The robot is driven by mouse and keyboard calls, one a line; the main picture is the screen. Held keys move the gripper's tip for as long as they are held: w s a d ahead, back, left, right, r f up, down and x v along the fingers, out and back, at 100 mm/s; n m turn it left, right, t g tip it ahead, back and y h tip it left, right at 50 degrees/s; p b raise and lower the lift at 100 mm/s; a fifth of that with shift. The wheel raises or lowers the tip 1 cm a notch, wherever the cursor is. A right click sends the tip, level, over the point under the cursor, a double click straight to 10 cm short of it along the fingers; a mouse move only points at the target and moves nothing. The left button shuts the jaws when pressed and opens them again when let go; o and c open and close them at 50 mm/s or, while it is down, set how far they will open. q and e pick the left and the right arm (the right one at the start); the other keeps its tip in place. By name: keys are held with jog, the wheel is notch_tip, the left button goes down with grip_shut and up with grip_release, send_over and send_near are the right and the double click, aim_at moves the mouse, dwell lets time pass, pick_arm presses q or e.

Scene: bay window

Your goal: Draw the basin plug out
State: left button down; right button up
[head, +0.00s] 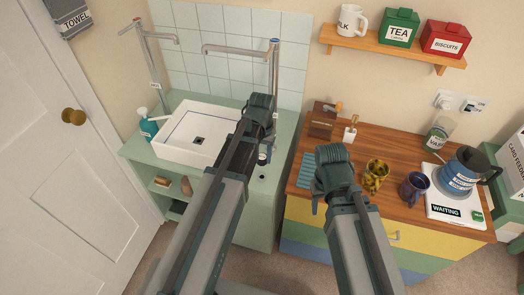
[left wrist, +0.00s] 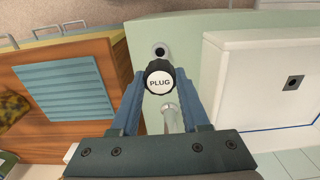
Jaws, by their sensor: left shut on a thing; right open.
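The plug (left wrist: 160,82) is a round black knob with a white cap lettered PLUG. My left gripper (left wrist: 160,88) is shut on it, one finger on each side, over the green counter. In the head view my left gripper (head: 264,148) is beside the right edge of the white basin (head: 182,152), mostly hidden by its own arm. The basin's dark square drain (head: 199,141) shows uncovered. The left wrist view shows a dark round ringed hole (left wrist: 160,50) in the counter just beyond the plug. My right gripper (head: 328,180) is open and empty near the wooden cabinet's left side.
Taps stand behind the basin, one (head: 274,85) close to my left gripper. A teal soap bottle (head: 148,124) is left of the basin. The wooden top (head: 386,160) holds a ribbed blue mat (head: 308,168), mugs and a kettle (head: 463,170). A shelf with tins hangs above.

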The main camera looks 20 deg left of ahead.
aim_at(262, 156)
pick_arm(q)
jog(key=shift+f+b, duration=0.25)
jog(key=shift+b, duration=0.05)
notch_tip(262, 156, down, 6)
jog(key=b, duration=0.5)
jog(key=shift+r, duration=0.25)
jog(key=shift+f+b, duration=1.4)
jog(key=shift+b, duration=0.25)
dwell(0.9)
jog(key=shift+c, duration=1.6)
grip_release()
jog(key=shift+r, duration=0.1)
jog(key=shift+r, duration=0.1)
notch_tip(262, 156, up, 14)
jog(key=p, duration=1.4)
jog(key=shift+f, duration=0.2)
